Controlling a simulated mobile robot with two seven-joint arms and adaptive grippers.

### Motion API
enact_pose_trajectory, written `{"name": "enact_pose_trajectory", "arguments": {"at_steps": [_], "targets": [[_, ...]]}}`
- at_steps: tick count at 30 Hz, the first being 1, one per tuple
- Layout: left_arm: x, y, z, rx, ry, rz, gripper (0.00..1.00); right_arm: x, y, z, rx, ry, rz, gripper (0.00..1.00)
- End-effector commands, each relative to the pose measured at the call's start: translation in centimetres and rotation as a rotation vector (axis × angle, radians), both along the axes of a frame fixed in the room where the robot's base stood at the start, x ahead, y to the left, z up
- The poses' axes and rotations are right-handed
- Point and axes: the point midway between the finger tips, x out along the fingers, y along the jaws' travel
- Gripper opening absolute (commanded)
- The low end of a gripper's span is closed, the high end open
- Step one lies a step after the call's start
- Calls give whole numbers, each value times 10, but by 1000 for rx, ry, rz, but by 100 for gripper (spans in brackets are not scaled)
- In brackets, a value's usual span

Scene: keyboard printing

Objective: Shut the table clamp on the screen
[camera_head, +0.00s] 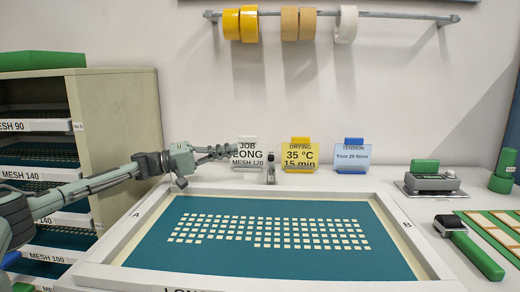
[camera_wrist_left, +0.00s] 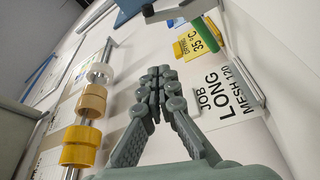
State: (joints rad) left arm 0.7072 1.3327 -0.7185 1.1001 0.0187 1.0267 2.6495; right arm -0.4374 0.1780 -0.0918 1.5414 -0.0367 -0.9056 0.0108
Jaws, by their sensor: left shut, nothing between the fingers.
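The screen (camera_head: 160,250) lies flat, a teal mesh with rows of pale key-shaped openings in a white frame. A small upright grey and dark fitting (camera_head: 270,168) stands at the middle of its back edge and looks like the table clamp; whether it is open or shut is too small to tell. My left gripper (camera_head: 222,152) is shut and empty, left of this fitting and above the back edge, in front of the JOB card. In the left wrist view its fingers (camera_wrist_left: 160,73) meet at the tips. My right gripper is not in view.
The JOB card (camera_head: 247,154), yellow drying card (camera_head: 300,154) and blue tension card (camera_head: 352,157) stand behind the screen. A mesh rack (camera_head: 120,130) is at left. A green-handled tool (camera_head: 472,250) lies at right. Tape rolls (camera_head: 250,24) hang on a rail above.

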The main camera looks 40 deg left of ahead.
Motion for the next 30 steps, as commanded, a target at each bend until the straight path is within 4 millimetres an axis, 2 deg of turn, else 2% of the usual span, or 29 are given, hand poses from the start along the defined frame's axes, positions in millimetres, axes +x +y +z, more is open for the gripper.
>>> {"name": "enact_pose_trajectory", "arguments": {"at_steps": [5, 21, 30], "targets": [[7, -7, 2, 0, -3, -3, 0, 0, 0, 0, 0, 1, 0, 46], [77, -67, 13, -2, -4, -3, 0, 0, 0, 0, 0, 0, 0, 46], [50, -79, 0, 1, 2, 0, 0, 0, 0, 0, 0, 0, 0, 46]]}}
